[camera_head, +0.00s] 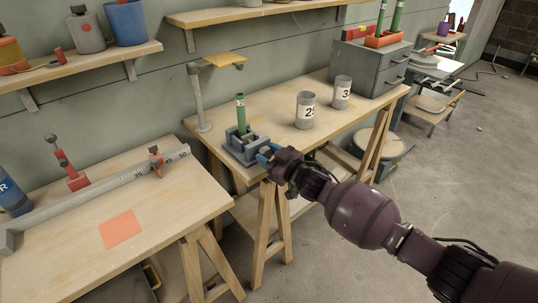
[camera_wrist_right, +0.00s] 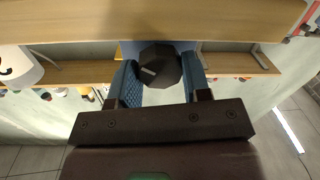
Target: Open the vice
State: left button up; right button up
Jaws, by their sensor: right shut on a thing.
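The blue-grey vice (camera_head: 243,152) stands at the front left of the far workbench, with a green tube (camera_head: 240,113) upright in it. My right gripper (camera_head: 268,153) is at the vice's front side, its blue fingers at the handle end. In the right wrist view, a dark eight-sided knob (camera_wrist_right: 158,65) with a pale mark sits between the two blue fingers of my right gripper (camera_wrist_right: 162,82), which is shut on it. The gripper hides part of the vice's front in the head view. My left gripper is not in view.
Two grey numbered cups (camera_head: 305,110) stand right of the vice on the workbench (camera_head: 275,123). A lamp-like post with a yellow plate (camera_head: 224,59) stands behind it. A nearer bench (camera_head: 165,212) holds a measuring rail (camera_head: 110,196) and an orange square (camera_head: 120,229).

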jog(key=o, duration=0.9)
jog(key=shift+s, duration=0.1)
jog(key=shift+s+d, duration=0.15)
jog(key=shift+d, duration=0.05)
jog(key=p+v, duration=0.2)
jog(key=v, duration=0.8)
jog(key=shift+s+p, duration=0.1)
jog(key=shift+p, duration=0.2)
